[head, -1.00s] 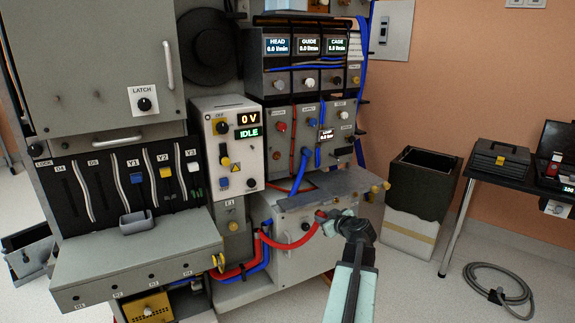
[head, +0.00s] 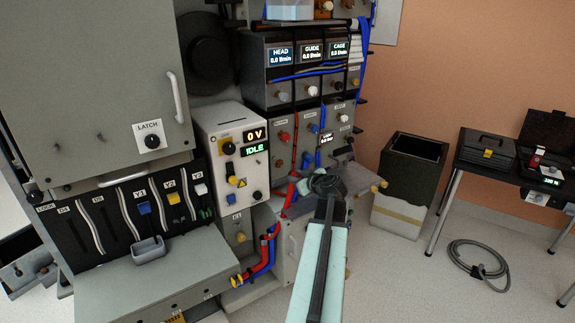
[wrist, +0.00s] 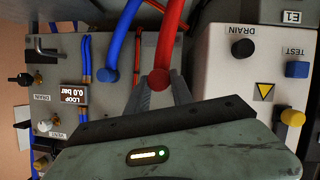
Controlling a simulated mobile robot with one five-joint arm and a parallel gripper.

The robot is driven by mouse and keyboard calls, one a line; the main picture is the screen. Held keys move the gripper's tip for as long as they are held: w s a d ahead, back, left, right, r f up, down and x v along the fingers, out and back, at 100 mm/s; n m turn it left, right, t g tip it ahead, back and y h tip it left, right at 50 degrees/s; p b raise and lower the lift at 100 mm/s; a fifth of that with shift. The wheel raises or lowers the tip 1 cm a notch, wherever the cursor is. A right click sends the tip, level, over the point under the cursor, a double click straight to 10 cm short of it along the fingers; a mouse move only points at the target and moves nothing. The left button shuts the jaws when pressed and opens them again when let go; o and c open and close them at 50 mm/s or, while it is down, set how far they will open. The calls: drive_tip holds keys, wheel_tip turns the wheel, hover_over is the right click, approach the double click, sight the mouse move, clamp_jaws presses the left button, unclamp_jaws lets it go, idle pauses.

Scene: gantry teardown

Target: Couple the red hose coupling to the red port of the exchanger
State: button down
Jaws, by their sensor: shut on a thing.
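My gripper (head: 326,182) is at the front of the machine, before the grey panel with the lit LOOP display (head: 326,138). In the wrist view its jaws (wrist: 160,88) are shut on the red hose coupling (wrist: 158,80), whose round red end shows between the fingertips. The red hose (wrist: 173,28) runs up from it in that view. In the head view my gripper and arm hide the coupling. A red round fitting (head: 284,136) is on the grey panel, left of a blue one; I cannot tell whether it is the exchanger's red port.
A blue hose (wrist: 122,38) hangs close beside the red one. The white box with the 0 V display (head: 230,150) stands left of my gripper. A grey ledge (head: 358,178) lies to its right. A dark bin (head: 412,165) and open floor are farther right.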

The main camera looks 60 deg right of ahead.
sight(291, 171)
drive_tip(key=shift+w+f, duration=0.1)
drive_tip(key=shift+w+d, duration=0.4)
drive_tip(key=shift+w, duration=0.4)
drive_tip(key=shift+w+d, duration=0.35)
drive_tip(key=shift+w, duration=0.5)
drive_tip(key=shift+w+d, duration=0.4)
drive_tip(key=shift+w, duration=0.4)
drive_tip(key=shift+w+d, duration=0.1)
drive_tip(key=shift+w, duration=0.05)
drive_tip(key=shift+w+d, duration=0.15)
drive_tip(key=shift+w, duration=0.2)
drive_tip(key=shift+w+d, duration=0.15)
drive_tip(key=shift+w, duration=0.2)
drive_tip(key=shift+w+d, duration=0.2)
drive_tip(key=shift+w, duration=0.25)
drive_tip(key=c, duration=1)
unclamp_jaws()
drive_tip(key=shift+w, duration=0.1)
drive_tip(key=shift+c, duration=0.2)
